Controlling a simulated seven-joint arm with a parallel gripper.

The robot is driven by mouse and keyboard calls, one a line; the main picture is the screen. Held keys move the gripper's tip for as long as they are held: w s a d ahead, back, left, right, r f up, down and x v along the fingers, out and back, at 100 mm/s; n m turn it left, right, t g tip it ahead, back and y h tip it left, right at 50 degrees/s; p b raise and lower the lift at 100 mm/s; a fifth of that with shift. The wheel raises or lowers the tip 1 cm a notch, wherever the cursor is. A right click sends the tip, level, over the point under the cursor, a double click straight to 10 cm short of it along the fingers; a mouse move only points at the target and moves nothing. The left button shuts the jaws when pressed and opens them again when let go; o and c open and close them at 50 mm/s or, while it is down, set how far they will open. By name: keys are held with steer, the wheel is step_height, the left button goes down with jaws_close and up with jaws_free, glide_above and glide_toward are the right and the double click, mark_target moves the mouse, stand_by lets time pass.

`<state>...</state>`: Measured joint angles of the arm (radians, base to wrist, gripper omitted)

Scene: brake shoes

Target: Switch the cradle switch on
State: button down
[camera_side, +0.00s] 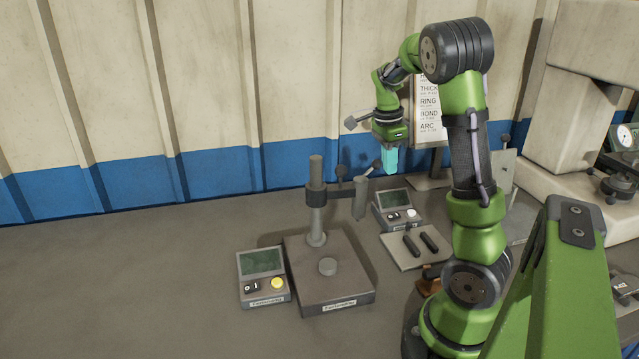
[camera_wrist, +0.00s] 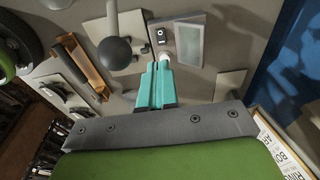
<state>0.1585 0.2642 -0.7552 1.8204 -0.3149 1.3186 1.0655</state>
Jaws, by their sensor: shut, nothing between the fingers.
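A small grey control box (camera_side: 397,208) with a dark screen, a dark rocker switch and a white button stands behind a plate with two dark bars. In the wrist view the box (camera_wrist: 178,38) shows its pale screen, the black switch (camera_wrist: 160,33) and the white button (camera_wrist: 163,55). I cannot read its label or tell the switch's position. My gripper (camera_side: 390,172) has teal fingers and points down above the box, touching nothing visible. In the wrist view the shut, empty fingertips (camera_wrist: 158,63) appear just below the white button and partly cover it.
Another control box (camera_side: 264,277) with a yellow button stands at the left, beside a stand (camera_side: 328,285) with a post and side arm. The stand's arm and ball knobs reach close to the rear box. The plate with dark bars (camera_side: 414,249) lies in front. The bench's left is clear.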

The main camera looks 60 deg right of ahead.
mark_target(397, 214)
steer(key=shift+r, duration=0.25)
steer(key=shift+s+d+r+g+h, duration=0.15)
steer(key=shift+s+d+g+h, duration=0.2)
steer(key=shift+d, duration=0.25)
steer(key=x, duration=1.4)
steer(key=shift+w+a, duration=0.1)
